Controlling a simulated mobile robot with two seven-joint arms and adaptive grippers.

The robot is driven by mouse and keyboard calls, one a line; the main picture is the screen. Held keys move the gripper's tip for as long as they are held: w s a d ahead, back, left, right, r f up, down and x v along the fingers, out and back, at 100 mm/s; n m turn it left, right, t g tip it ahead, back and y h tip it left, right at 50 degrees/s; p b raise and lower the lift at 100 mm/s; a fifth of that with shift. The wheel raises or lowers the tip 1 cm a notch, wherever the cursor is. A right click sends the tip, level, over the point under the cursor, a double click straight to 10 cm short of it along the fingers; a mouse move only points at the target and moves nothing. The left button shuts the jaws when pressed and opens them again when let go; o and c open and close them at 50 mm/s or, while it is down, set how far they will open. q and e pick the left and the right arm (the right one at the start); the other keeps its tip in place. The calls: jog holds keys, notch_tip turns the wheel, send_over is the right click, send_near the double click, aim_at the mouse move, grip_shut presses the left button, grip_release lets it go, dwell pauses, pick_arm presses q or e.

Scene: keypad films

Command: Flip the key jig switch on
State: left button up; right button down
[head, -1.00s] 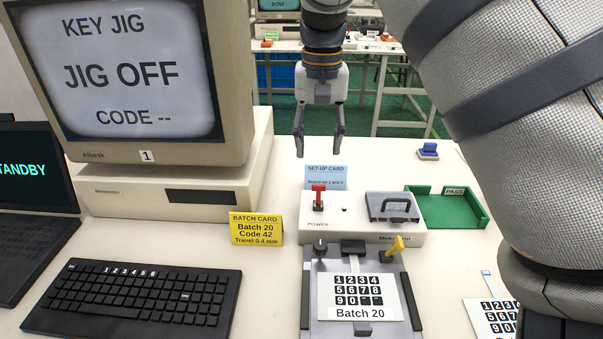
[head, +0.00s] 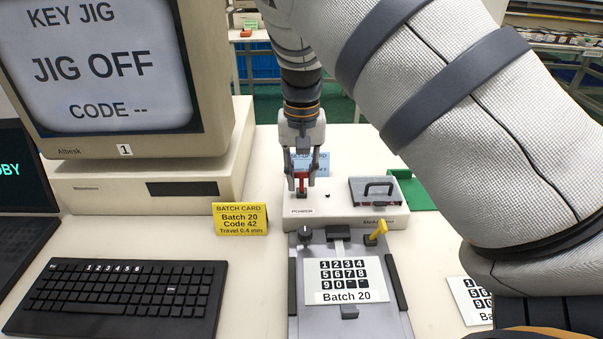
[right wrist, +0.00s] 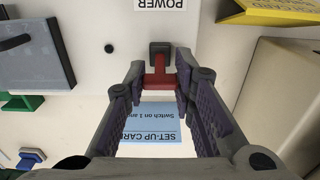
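The jig switch is a red lever (head: 301,184) on the white box marked POWER (head: 345,214). My right gripper (head: 302,186) points down over it, fingers apart, one on each side of the lever. In the right wrist view the red lever (right wrist: 162,75) sits between the fingertips (right wrist: 160,73), very close to both; I cannot tell whether they touch it. The monitor (head: 100,70) reads JIG OFF, CODE --. My left gripper is not in view.
The key jig (head: 345,318) with a Batch 20 keypad film (head: 345,280) lies in front of the box. A yellow batch card (head: 240,218) and black keyboard (head: 120,297) are left. A blue set-up card (right wrist: 150,125) stands behind the switch. A green tray (head: 416,192) is right.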

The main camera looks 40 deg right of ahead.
jog(key=g+y+b, duration=0.1)
jog(key=w+f+g+y+b, duration=0.1)
jog(key=b, duration=0.1)
jog(key=shift+d+f+g, duration=0.2)
jog(key=shift+d+g, duration=0.2)
jog(key=shift+r, duration=0.15)
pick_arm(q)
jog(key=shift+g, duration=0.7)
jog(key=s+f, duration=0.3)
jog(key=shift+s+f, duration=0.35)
pick_arm(e)
jog(key=shift+r, duration=0.2)
jog(key=c, duration=1.3)
grip_release()
jog(key=v, duration=1.2)
jog(key=shift+d, duration=0.25)
